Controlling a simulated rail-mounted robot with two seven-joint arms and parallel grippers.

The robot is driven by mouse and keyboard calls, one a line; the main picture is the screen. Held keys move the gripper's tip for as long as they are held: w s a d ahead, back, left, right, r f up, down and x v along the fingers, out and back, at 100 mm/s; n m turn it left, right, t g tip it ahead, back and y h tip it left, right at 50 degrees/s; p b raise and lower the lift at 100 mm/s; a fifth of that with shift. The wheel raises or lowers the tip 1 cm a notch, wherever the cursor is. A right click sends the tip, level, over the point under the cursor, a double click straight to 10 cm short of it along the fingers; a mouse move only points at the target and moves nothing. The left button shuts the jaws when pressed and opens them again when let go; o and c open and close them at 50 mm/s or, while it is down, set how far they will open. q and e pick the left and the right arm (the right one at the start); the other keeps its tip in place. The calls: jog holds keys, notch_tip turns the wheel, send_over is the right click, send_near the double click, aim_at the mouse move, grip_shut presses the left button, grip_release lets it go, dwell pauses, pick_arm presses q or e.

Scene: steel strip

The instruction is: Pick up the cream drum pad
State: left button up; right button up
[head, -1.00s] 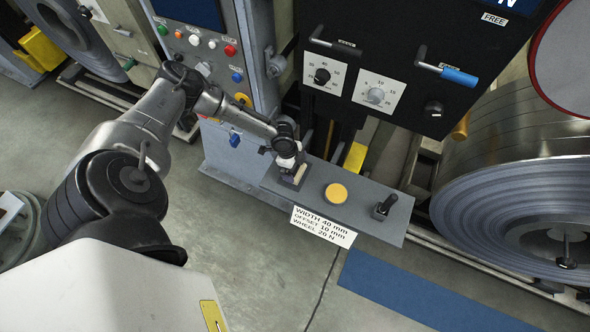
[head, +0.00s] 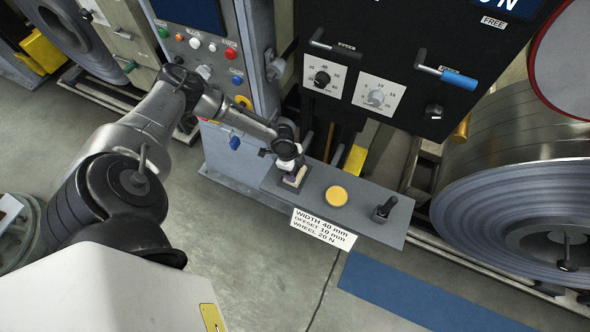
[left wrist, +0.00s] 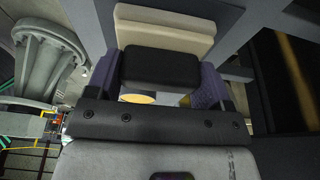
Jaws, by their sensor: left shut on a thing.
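The cream drum pad (head: 296,179) shows as a small pale block at the left part of the grey shelf, over a dark square. In the left wrist view the pad (left wrist: 165,28) is a cream block with a black grip part. My left gripper (head: 290,169) points down at it, and its purple fingers (left wrist: 160,76) are shut on the black part. I cannot tell for sure whether the pad is clear of the dark square. My right gripper is not in view.
On the grey shelf (head: 371,222) sit a round yellow disc (head: 336,196) and a black knob (head: 384,208), right of the pad. A white label (head: 323,228) hangs at its front edge. A black control panel (head: 400,60) stands behind, and a large steel coil (head: 520,170) at right.

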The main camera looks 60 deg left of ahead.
pick_arm(q)
jog(key=shift+r, duration=0.6)
notch_tip(320, 180, up, 3)
jog(key=shift+f, duration=0.1)
jog(key=s+d+r+p, duration=0.1)
jog(key=s+d+r, duration=0.5)
jog(key=d, duration=0.3)
jog(key=shift+s+d+r+p, duration=0.25)
jog(key=shift+d+r+p, duration=0.1)
jog(key=shift+r, duration=0.1)
